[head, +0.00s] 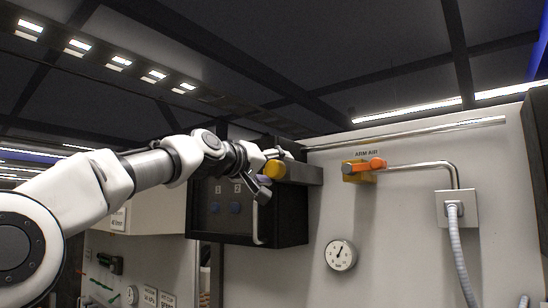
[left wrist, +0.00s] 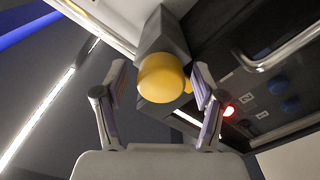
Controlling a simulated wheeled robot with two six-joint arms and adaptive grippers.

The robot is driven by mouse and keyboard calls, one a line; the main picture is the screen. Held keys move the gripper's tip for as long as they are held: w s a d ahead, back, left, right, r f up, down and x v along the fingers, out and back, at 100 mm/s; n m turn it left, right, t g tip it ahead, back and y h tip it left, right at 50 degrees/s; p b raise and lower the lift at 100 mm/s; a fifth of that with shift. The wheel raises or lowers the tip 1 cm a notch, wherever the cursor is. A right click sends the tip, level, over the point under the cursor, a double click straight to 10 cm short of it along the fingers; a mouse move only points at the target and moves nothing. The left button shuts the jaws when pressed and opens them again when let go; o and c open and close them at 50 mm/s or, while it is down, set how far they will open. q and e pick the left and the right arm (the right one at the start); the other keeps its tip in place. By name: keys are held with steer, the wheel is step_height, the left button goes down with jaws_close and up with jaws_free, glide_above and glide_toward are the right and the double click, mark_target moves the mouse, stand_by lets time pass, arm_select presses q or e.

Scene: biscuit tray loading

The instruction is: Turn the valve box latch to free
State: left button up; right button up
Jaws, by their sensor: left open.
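A round yellow knob (head: 274,171) sits on the end of a grey block (head: 305,174) at the upper right of a black box (head: 222,222). I take the knob to be the latch; its setting cannot be read. In the left wrist view, the knob (left wrist: 162,78) faces the camera with a small yellow part beside it. My left gripper (head: 266,176) is at the knob in the head view. In the left wrist view its fingers (left wrist: 160,84) are open, one on each side of the knob, with visible gaps. My right gripper is not in view.
The black box has blue buttons (head: 235,207) and a silver handle (head: 257,222). A red light (left wrist: 228,111) glows near the right finger. Right of the box are an orange valve lever (head: 376,164) marked ARM AIR, a gauge (head: 341,255) and a pipe (head: 430,166).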

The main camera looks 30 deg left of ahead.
arm_select(q)
steer(key=shift+w+f, duration=0.15)
steer(key=shift+w, duration=0.1)
steer(key=shift+d, duration=0.1)
steer(key=c, duration=1.1)
steer(key=shift+c, duration=0.2)
steer(key=shift+m, duration=0.3)
steer(key=m+b, duration=0.1)
steer(key=m, duration=0.3)
steer(key=shift+s, duration=0.1)
steer(key=m, duration=0.2)
steer(key=m+b, duration=0.1)
steer(key=m, duration=0.1)
steer(key=shift+r+m, duration=0.2)
steer(key=shift+m, duration=0.2)
steer(key=m, duration=0.4)
steer(key=shift+b, duration=0.3)
steer(key=shift+a+m, duration=0.15)
steer(key=shift+m, duration=0.95)
steer(key=shift+a+m, duration=0.1)
steer(key=shift+m, duration=1)
